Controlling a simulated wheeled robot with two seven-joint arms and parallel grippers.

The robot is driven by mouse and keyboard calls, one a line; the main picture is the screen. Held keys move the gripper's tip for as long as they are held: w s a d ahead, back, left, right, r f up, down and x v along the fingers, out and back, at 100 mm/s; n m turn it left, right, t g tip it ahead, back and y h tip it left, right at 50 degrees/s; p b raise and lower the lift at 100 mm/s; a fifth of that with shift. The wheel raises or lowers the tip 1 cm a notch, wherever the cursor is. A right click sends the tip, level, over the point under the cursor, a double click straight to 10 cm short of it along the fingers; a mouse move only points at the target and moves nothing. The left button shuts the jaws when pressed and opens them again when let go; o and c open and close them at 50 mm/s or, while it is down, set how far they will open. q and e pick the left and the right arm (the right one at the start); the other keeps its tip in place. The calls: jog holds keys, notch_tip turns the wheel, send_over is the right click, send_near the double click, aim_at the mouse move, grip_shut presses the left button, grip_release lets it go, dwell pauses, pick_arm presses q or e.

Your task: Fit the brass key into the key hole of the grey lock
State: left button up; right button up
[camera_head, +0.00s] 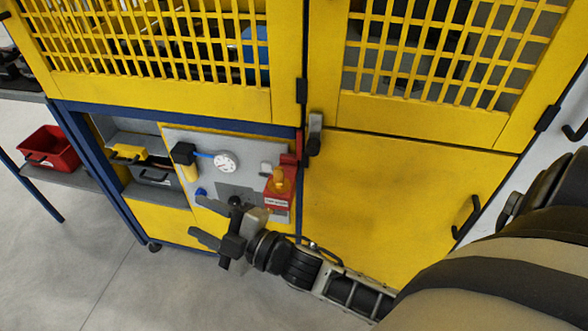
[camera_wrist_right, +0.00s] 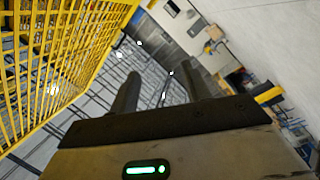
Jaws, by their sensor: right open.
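My right gripper (camera_head: 197,218) reaches in from the lower right, in front of the cabinet's lower panel. In the right wrist view its two dark fingers (camera_wrist_right: 160,92) stand apart with nothing between them. I cannot make out a brass key in either view. A grey latch-like piece (camera_head: 315,133) is on the cabinet's middle post, up and to the right of the gripper; I cannot tell whether it is the grey lock, and no key hole shows. My left gripper is not in view.
The yellow cabinet (camera_head: 385,210) has mesh doors above. Its grey panel (camera_head: 245,150) carries a white gauge (camera_head: 224,162) and a red box with an orange-yellow top (camera_head: 280,180). A red bin (camera_head: 48,147) sits on a shelf at left. The floor (camera_head: 60,265) is clear at lower left.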

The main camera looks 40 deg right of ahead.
jog(key=w+a+r+n+g+y, duration=0.2)
jog(key=a+r+n+y, duration=0.35)
jog(key=n, duration=0.55)
notch_tip(320, 180, up, 4)
jog(key=n+g+h+b, duration=0.5)
jog(key=n+g+h, duration=0.95)
jog(key=n, duration=2.05)
send_over(279, 167)
notch_tip(279, 167, down, 9)
jog(key=shift+s+p, duration=0.15)
jog(key=shift+p, duration=0.3)
jog(key=shift+f, duration=0.5)
jog(key=shift+n, duration=0.3)
notch_tip(279, 167, down, 4)
jog(key=shift+f+p, duration=0.2)
jog(key=shift+p, duration=0.4)
jog(key=shift+f, duration=0.3)
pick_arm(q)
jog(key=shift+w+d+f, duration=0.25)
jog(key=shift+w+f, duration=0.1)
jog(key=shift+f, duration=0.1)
pick_arm(e)
jog(key=shift+w, duration=0.2)
grip_shut()
